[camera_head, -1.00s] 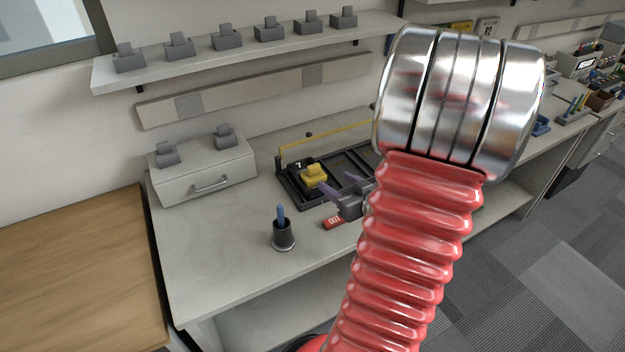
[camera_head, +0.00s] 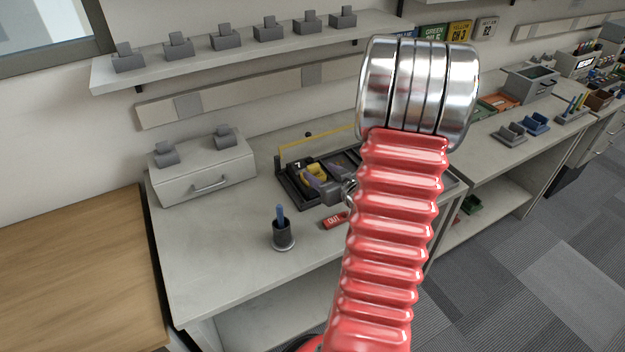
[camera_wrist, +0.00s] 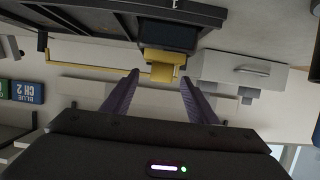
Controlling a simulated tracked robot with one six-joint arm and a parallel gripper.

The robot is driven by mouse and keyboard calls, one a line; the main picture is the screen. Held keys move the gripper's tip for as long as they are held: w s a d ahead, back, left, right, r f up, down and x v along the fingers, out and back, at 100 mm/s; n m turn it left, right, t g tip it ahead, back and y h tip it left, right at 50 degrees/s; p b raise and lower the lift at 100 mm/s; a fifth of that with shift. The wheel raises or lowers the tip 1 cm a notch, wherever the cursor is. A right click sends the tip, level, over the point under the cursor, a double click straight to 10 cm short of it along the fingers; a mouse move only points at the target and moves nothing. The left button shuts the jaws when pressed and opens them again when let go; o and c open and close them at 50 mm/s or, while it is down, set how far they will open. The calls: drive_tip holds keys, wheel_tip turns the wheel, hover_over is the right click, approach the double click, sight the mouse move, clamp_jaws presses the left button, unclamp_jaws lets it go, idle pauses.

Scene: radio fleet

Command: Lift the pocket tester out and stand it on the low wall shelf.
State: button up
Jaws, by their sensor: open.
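The pocket tester looks to be the yellow device (camera_head: 317,170) in a black compartment tray (camera_head: 290,193) on the bench. In the wrist view, which is upside down, the yellow device (camera_wrist: 160,60) is beyond and between my fingers. My gripper (camera_head: 308,180) is open, its purple fingers close to the device and partly covering it in the head view. In the wrist view, my gripper (camera_wrist: 158,88) holds nothing between its fingers. A pale wall shelf (camera_head: 200,66) carries several grey cradles and appears to be the low one. My red arm hides the tray's right part.
A drawer box (camera_head: 205,172) with two grey cradles stands left of the tray. A dark cup (camera_head: 283,238) with a blue stick and a red OUT tag (camera_head: 334,221) lie in front. A yellow bar (camera_head: 310,148) runs along the tray's back. The front left bench is clear.

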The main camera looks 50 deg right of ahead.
sight(315, 168)
drive_tip(key=shift+x, duration=2.6)
drive_tip(key=shift+a, duration=0.15)
drive_tip(key=shift+r, duration=0.1)
drive_tip(key=c, duration=1.3)
drive_tip(key=shift+o, duration=0.2)
drive_tip(key=shift+r, duration=5)
drive_tip(key=shift+w, duration=0.1)
